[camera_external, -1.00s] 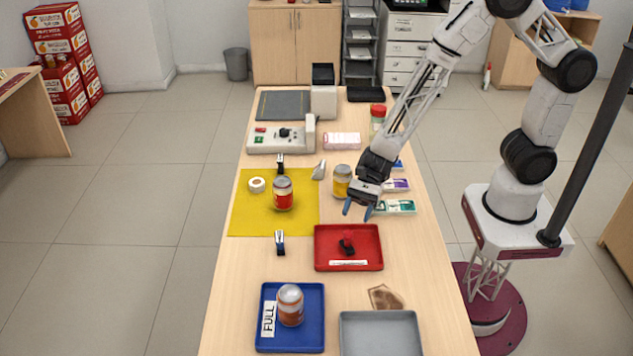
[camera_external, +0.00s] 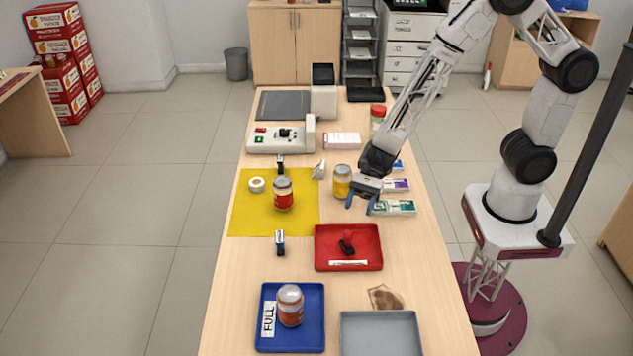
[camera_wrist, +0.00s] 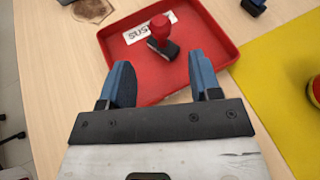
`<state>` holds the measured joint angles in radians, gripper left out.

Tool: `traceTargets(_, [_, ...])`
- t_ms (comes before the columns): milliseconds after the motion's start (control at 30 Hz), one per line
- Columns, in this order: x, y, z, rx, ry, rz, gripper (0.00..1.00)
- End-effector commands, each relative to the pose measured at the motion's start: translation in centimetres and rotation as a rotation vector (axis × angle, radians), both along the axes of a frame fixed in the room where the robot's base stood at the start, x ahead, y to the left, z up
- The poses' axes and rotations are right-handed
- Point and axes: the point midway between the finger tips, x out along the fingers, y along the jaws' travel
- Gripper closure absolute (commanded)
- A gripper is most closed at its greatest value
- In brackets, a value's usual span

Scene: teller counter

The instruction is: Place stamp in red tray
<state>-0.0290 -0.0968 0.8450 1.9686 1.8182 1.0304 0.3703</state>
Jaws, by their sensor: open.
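The stamp (camera_external: 347,243), with a red handle and a dark base, rests inside the red tray (camera_external: 325,262). In the wrist view the stamp (camera_wrist: 161,36) lies in the red tray (camera_wrist: 113,53) near its white label, and the handle looks tilted. My gripper (camera_external: 359,206) is open and empty above the counter, just behind the tray's far edge. In the wrist view my gripper's blue fingers (camera_wrist: 160,85) are spread apart, with the stamp beyond them and not touching.
A blue tray (camera_external: 265,341) labelled FULL holds a jar (camera_external: 290,305). A grey tray (camera_external: 381,338) and a brown patch (camera_external: 385,298) are at the front. A jar (camera_external: 342,181) and small boxes (camera_external: 395,207) stand close to my gripper. A yellow mat (camera_external: 250,215) holds another jar (camera_external: 283,193).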

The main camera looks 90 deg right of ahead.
Motion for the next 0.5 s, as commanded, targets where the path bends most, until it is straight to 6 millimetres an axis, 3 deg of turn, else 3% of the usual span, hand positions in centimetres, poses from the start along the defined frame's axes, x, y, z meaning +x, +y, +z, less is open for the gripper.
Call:
traceTargets(267, [-0.1, 0.0, 0.4, -0.007, -0.008, 0.012, 0.42])
traceTargets(500, [-2.0, 0.1, 4.2, -0.079, -0.091, 0.138, 0.42])
